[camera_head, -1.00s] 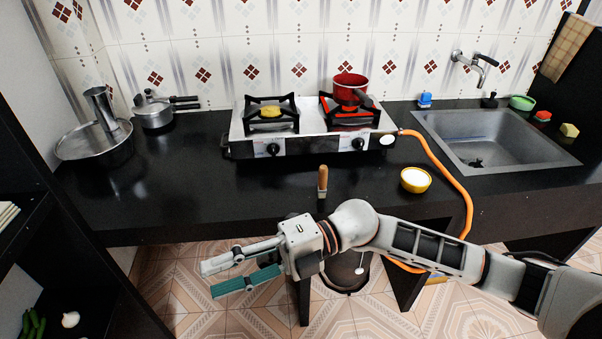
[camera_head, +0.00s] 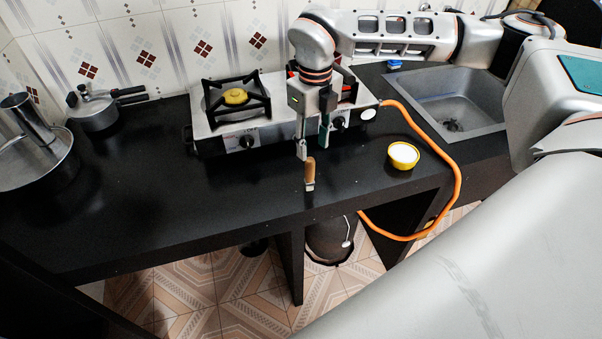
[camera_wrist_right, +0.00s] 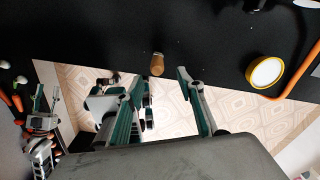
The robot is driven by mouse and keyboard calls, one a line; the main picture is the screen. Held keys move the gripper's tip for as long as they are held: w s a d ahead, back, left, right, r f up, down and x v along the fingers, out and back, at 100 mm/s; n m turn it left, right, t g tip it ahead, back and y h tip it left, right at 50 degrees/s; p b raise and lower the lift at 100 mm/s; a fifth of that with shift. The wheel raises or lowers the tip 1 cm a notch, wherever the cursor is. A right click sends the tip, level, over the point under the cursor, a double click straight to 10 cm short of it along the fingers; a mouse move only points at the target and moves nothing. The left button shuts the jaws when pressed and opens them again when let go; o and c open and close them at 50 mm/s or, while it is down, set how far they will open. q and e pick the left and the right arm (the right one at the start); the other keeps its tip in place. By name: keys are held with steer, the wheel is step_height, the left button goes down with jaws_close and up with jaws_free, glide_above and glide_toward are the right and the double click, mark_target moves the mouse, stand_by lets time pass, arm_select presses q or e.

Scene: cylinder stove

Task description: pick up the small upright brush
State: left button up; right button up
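The small upright brush (camera_head: 310,172), with a tan wooden handle and a pale lower end, stands near the front edge of the black counter. My right gripper (camera_head: 312,148) points down just above and behind it, in front of the stove. In the right wrist view, the handle's round top (camera_wrist_right: 157,64) shows ahead of the gap between the two fingers (camera_wrist_right: 160,80). The fingers are apart with nothing between them. I cannot tell whether a fingertip touches the handle.
The stove (camera_head: 215,135) stands behind the brush, partly hidden by my right arm. A yellow bowl (camera_head: 403,156) and an orange hose (camera_head: 458,165) are to the right. Pots (camera_head: 95,112) stand at the left. The counter left of the brush is clear.

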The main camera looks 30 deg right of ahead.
mark_target(310, 159)
step_height(310, 159, down, 3)
steer(key=shift+r, duration=0.2)
steer(key=f, duration=0.5)
steer(key=shift+w+a+p, duration=0.15)
steer(key=shift+a+p, duration=0.1)
steer(key=shift+p, duration=0.15)
jaws_close()
